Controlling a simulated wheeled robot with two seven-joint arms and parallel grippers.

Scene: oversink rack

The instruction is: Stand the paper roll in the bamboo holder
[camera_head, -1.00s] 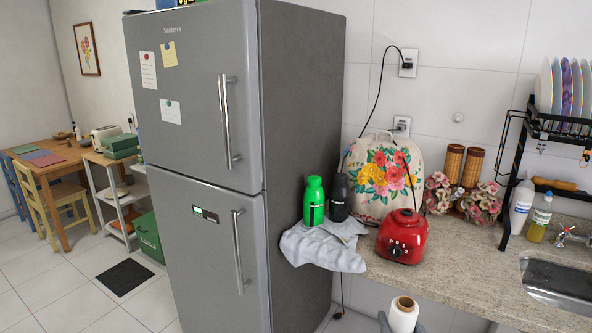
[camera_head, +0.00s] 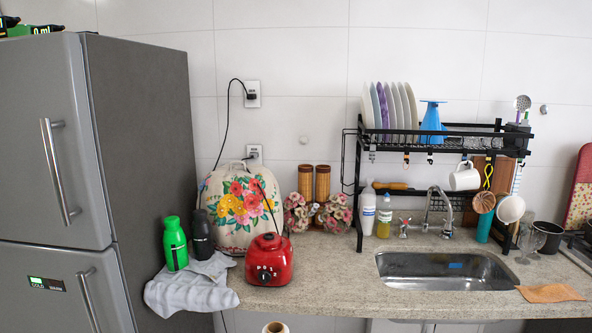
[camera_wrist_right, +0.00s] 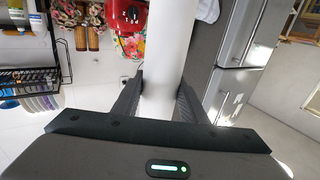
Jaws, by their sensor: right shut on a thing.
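The white paper roll (camera_head: 275,327) shows only its top end, with a brown core, at the bottom edge of the head view. In the right wrist view it is a long white cylinder (camera_wrist_right: 168,40) between the fingers. My right gripper (camera_wrist_right: 162,92) is shut on the roll. Two tall brown bamboo-like cylinders (camera_head: 314,183) stand at the back of the counter behind pink flowers; I cannot tell whether they are the bamboo holder. My left gripper is out of view.
The granite counter (camera_head: 325,294) has clear room between the red blender base (camera_head: 270,262) and the sink (camera_head: 440,270). A black dish rack (camera_head: 440,145) stands over the sink. Green (camera_head: 175,243) and black bottles and a grey cloth (camera_head: 190,292) sit left, near the fridge (camera_head: 140,150).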

